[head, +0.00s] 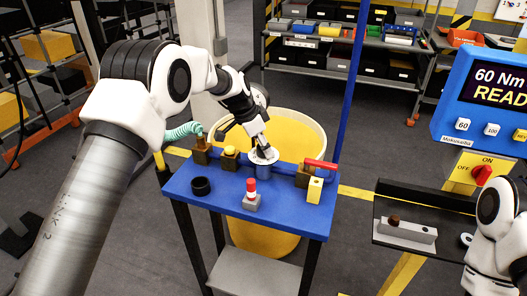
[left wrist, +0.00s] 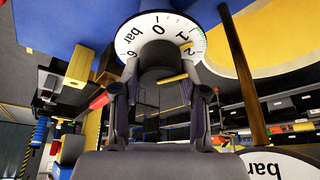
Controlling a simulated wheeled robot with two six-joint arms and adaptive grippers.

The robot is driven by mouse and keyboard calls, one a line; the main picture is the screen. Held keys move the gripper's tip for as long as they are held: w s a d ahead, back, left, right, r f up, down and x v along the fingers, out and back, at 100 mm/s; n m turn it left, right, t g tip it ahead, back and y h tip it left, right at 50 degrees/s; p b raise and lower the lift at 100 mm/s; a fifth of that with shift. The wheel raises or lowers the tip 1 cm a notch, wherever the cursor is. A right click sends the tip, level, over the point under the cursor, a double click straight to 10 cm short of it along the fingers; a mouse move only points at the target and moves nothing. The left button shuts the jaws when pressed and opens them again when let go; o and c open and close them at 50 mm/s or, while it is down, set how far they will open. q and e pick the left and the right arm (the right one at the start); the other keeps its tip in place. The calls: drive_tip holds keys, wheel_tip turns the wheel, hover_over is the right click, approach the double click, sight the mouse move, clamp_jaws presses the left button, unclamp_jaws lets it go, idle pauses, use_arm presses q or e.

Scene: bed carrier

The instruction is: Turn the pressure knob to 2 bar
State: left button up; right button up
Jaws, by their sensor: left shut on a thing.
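The pressure knob is a dark round knob (left wrist: 160,66) with a yellow stripe, in the middle of a white dial (left wrist: 133,42) marked in bar, in the left wrist view. My left gripper (head: 259,146) reaches down to the dial (head: 270,156) on the blue table, in the head view. Its two fingers (left wrist: 160,97) are shut on the knob, one on either side. In the head view the knob is hidden by the gripper. My right gripper is not in view.
A yellow bin (head: 305,125) is behind. A display panel (head: 490,95) is at right.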

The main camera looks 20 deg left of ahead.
use_arm(q)
drive_tip(key=m, duration=0.1)
drive_tip(key=m+g, duration=0.1)
drive_tip(key=m, duration=0.1)
drive_tip(key=m+g+h, duration=0.1)
drive_tip(key=m, duration=0.1)
drive_tip(key=shift+s+d+f, duration=0.1)
drive_tip(key=shift+s+f, duration=0.05)
drive_tip(key=shift+f, duration=0.1)
idle(0.4)
drive_tip(key=o, duration=1)
drive_tip(key=shift+o, duration=0.7)
drive_tip(key=shift+d, duration=0.15)
drive_tip(key=shift+r, duration=0.15)
drive_tip(key=v, duration=1.1)
drive_tip(key=shift+r, duration=0.35)
